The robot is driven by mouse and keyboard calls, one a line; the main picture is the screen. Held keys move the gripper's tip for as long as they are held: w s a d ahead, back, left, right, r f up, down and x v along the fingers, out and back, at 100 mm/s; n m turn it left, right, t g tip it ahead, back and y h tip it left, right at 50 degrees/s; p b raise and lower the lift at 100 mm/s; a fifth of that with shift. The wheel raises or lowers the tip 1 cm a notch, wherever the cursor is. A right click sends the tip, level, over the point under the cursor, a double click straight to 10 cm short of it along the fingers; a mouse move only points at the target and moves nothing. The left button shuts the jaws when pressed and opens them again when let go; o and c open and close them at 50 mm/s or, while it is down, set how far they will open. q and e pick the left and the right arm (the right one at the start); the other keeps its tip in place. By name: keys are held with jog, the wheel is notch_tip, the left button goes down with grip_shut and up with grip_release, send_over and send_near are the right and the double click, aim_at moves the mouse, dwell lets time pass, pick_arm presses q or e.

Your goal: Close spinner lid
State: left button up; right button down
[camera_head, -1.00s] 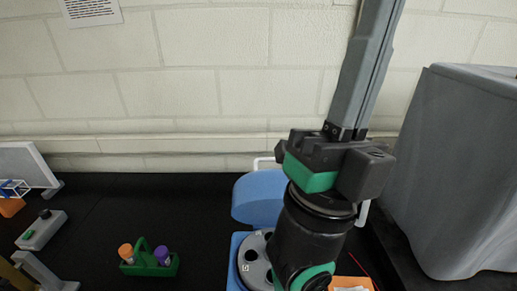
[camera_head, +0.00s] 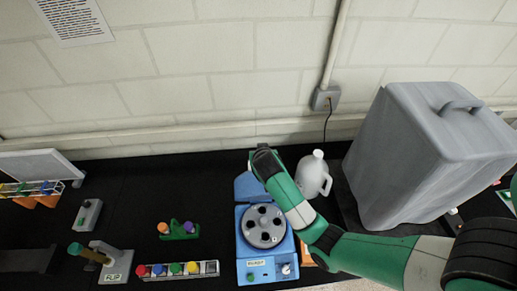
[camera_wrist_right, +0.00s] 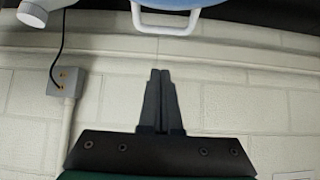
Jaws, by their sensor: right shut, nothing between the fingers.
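The blue spinner (camera_head: 243,250) stands on the black bench in the head view, its round grey rotor (camera_head: 263,228) uncovered. Its blue lid (camera_head: 246,186) is raised behind the rotor, partly covered by my right wrist. In the right wrist view the lid edge and its pale handle (camera_wrist_right: 166,30) show at the top. My right gripper (camera_wrist_right: 160,72) is shut and empty, its tips apart from the handle in that picture. In the head view the right arm comes in from the right and its fingers are hidden behind the wrist. My left gripper is not in view.
A white jug (camera_head: 314,177) stands just right of the wrist, with a large grey case (camera_head: 420,150) further right. A green tube holder (camera_head: 180,236), a rack of coloured caps (camera_head: 208,270) and a FLIP stand (camera_head: 117,266) lie left. Bare black bench lies between them.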

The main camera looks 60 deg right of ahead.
jog(key=d+f, duration=0.1)
jog(key=f, duration=0.1)
jog(key=w+d+f, duration=0.1)
jog(key=f, duration=0.1)
jog(key=w+d+f, duration=0.1)
jog(key=f, duration=0.2)
jog(key=shift+w+d+f, duration=0.1)
jog(key=shift+d, duration=0.05)
jog(key=shift+f, duration=0.1)
jog(key=shift+a, duration=0.25)
